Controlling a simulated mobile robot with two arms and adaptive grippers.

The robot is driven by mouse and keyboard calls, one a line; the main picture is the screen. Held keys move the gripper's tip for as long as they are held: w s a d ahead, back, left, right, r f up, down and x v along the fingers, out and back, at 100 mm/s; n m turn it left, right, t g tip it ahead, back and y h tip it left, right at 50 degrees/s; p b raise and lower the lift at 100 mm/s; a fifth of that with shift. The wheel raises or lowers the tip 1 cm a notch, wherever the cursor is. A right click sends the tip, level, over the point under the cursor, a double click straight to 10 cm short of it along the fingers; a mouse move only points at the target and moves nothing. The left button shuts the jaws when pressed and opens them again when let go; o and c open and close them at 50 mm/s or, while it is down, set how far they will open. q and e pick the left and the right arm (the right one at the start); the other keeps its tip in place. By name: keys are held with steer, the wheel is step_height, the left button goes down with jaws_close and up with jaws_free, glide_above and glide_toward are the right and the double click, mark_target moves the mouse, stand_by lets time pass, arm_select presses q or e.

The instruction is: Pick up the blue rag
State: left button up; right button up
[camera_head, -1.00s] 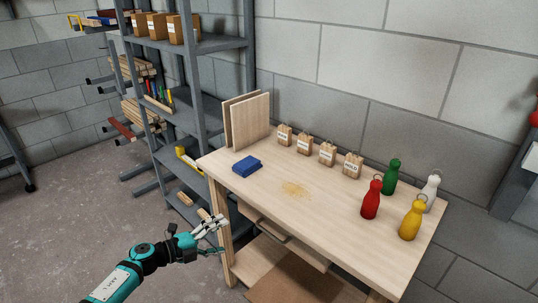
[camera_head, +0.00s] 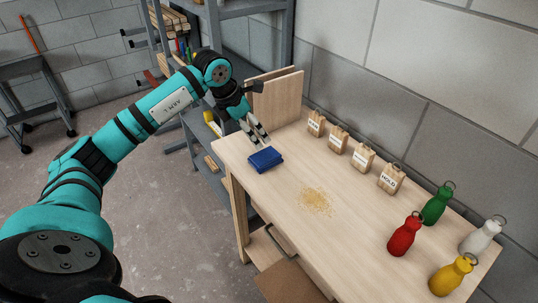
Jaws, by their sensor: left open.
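The blue rag (camera_head: 266,160) lies folded on the wooden workbench (camera_head: 340,235), near its left end. My left arm reaches in from the left, and its gripper (camera_head: 257,140) is just above and behind the rag, fingers pointing down toward it. The left gripper is open, with nothing seen between its fingers. I cannot tell whether a fingertip touches the rag. My right gripper is not in view.
Two upright boards (camera_head: 276,97) stand behind the gripper. Several labelled wooden blocks (camera_head: 338,138) line the back edge. Red (camera_head: 404,235), green (camera_head: 437,204), white (camera_head: 481,236) and yellow (camera_head: 453,275) bottles stand at the right. Yellowish crumbs (camera_head: 316,201) lie mid-bench. A grey shelf (camera_head: 213,40) stands behind.

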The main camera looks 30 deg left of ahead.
mark_target(264, 156)
arm_select(q)
steer(key=p+x, duration=0.1)
steer(key=x, duration=0.7)
steer(key=shift+p, duration=0.35)
steer(key=shift+w+f, duration=0.15)
steer(key=shift+f, duration=0.1)
steer(key=p+x, duration=0.2)
steer(key=x, duration=0.1)
steer(key=shift+w+a+f, duration=0.1)
steer(key=shift+a+f, duration=0.05)
steer(key=shift+f, duration=0.2)
steer(key=shift+w+f, duration=0.15)
steer(key=shift+f, duration=0.35)
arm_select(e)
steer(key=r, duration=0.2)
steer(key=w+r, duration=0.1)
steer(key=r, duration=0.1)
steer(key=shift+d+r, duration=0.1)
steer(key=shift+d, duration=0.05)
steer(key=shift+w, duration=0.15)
arm_select(q)
steer(key=shift+f+b, duration=0.2)
steer(key=shift+b, duration=0.1)
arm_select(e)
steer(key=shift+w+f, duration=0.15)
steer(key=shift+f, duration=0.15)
